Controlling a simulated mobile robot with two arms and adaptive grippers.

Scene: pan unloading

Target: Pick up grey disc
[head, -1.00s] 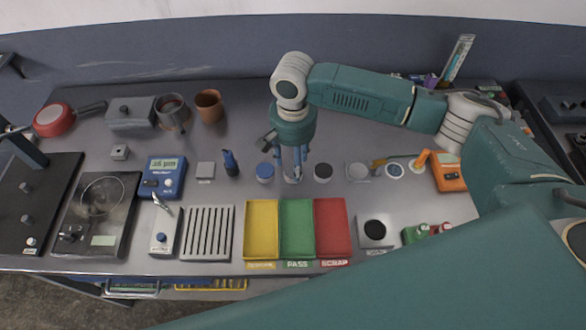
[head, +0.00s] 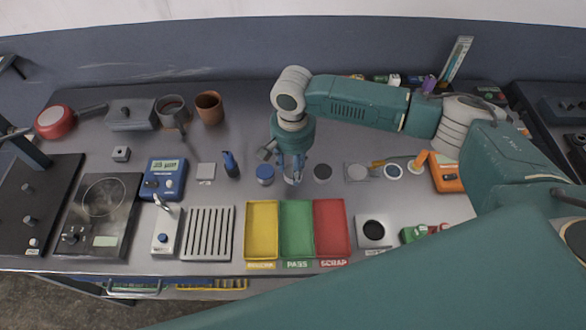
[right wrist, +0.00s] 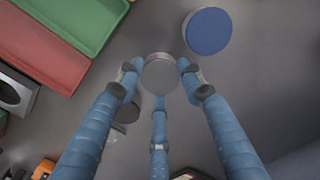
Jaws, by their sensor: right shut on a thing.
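The grey disc (right wrist: 160,73) shows in the right wrist view between the blue fingertips of my right gripper (right wrist: 158,78). The gripper is shut on it, with fingers at its left, right and near sides. In the head view, my right gripper (head: 292,172) points down at the bench behind the yellow and green trays. The grey disc (head: 292,181) is mostly hidden there by the fingers. I cannot tell whether it is clear of the bench. My left gripper is not in view.
A blue disc (head: 265,174) stands close left of the gripper, and a dark-topped disc (head: 322,172) close right. Yellow (head: 262,230), green (head: 297,230) and red (head: 331,228) trays lie in front. More discs and an orange device (head: 449,172) stand to the right.

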